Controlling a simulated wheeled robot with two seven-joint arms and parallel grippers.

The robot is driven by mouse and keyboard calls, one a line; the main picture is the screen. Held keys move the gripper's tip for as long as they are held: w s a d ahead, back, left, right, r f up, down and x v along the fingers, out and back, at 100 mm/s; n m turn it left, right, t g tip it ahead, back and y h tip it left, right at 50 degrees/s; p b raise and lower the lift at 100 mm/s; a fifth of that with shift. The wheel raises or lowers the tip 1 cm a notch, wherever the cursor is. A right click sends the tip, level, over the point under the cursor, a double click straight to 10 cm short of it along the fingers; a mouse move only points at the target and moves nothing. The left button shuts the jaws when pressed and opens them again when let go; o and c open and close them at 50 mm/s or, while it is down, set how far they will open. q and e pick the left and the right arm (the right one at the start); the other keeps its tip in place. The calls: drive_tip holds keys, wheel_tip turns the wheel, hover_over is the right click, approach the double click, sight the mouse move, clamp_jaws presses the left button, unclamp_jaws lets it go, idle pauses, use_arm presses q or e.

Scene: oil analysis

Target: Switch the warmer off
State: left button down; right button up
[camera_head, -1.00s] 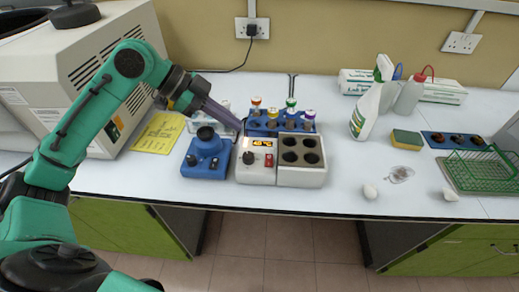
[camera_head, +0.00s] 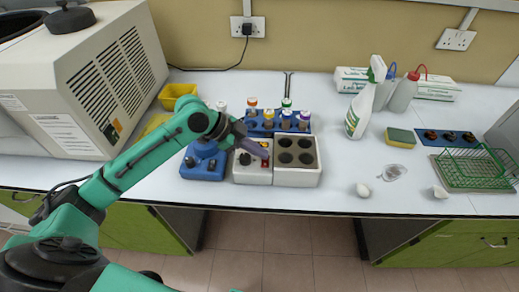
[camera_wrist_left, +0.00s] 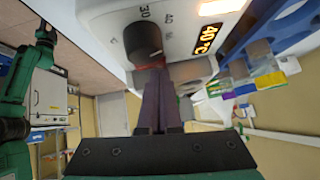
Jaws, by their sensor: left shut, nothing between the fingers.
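The warmer (camera_head: 252,175) is a white box on the bench, joined to a grey-holed heating block (camera_head: 296,176). Its front has a black dial (camera_head: 245,159) and a red switch (camera_head: 265,163). My left gripper (camera_head: 264,155) is shut and empty, with its tips over the warmer's panel close to the switch, and it covers the display in the head view. In the left wrist view the closed fingers (camera_wrist_left: 155,100) point at the panel near the dial (camera_wrist_left: 143,40). The orange display (camera_wrist_left: 207,38) is lit and reads about 40 °C. Contact with the panel cannot be told. My right gripper is not in view.
A blue stirrer-like device (camera_head: 204,162) stands left of the warmer. A blue rack of capped vials (camera_head: 268,130) stands behind it. A spray bottle (camera_head: 357,112), a sponge (camera_head: 401,138) and a green wire basket (camera_head: 478,168) are to the right.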

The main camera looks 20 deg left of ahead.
use_arm(q)
drive_tip(key=shift+f, duration=0.1)
drive_tip(key=shift+f, duration=0.2)
drive_tip(key=shift+s+d+p, duration=0.15)
drive_tip(key=shift+s+p, duration=0.2)
drive_tip(key=shift+p, duration=0.15)
drive_tip(key=shift+s+r, duration=0.15)
drive_tip(key=shift+s, duration=0.25)
drive_tip(key=shift+d, duration=0.1)
